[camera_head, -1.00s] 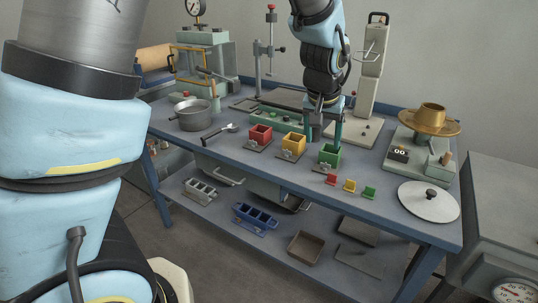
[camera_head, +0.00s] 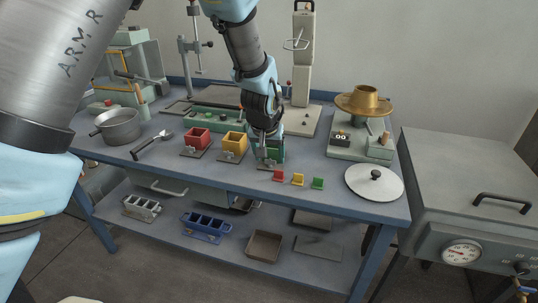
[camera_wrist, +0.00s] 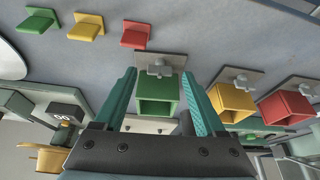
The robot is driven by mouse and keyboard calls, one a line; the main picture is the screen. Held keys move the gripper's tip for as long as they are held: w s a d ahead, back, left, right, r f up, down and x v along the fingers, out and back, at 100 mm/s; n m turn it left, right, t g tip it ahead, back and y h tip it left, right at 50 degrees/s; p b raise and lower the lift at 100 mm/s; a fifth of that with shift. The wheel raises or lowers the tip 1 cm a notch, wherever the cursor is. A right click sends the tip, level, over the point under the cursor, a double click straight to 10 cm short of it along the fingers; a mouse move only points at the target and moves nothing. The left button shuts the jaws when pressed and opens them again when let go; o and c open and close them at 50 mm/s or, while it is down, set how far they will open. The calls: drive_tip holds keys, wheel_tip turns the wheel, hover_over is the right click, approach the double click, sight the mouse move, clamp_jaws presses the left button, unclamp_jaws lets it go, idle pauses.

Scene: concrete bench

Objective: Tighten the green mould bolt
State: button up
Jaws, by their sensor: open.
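The green mould (camera_head: 277,152) is an open-topped box on a grey plate, the rightmost of three moulds on the bench, partly hidden by my gripper in the head view. In the wrist view the green mould (camera_wrist: 157,96) lies between my fingers. Its grey winged bolt (camera_wrist: 160,69) is at the mould's front side, between the fingertips with space on both sides. My gripper (camera_head: 266,152) is open, with teal fingers, and points down at the mould. It also shows in the wrist view (camera_wrist: 160,76). I cannot tell how far the tips are above the bolt.
A yellow mould (camera_head: 234,142) and a red mould (camera_head: 197,138) stand to the left, each with a bolt. Small red (camera_head: 279,175), yellow (camera_head: 297,179) and green (camera_head: 318,183) pieces lie right of the green mould. A round lid (camera_head: 374,182) lies further right.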

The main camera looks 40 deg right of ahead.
drive_tip(key=shift+w+d+f, duration=0.1)
drive_tip(key=shift+d+f, duration=0.05)
drive_tip(key=shift+f, duration=0.3)
clamp_jaws()
idle(0.4)
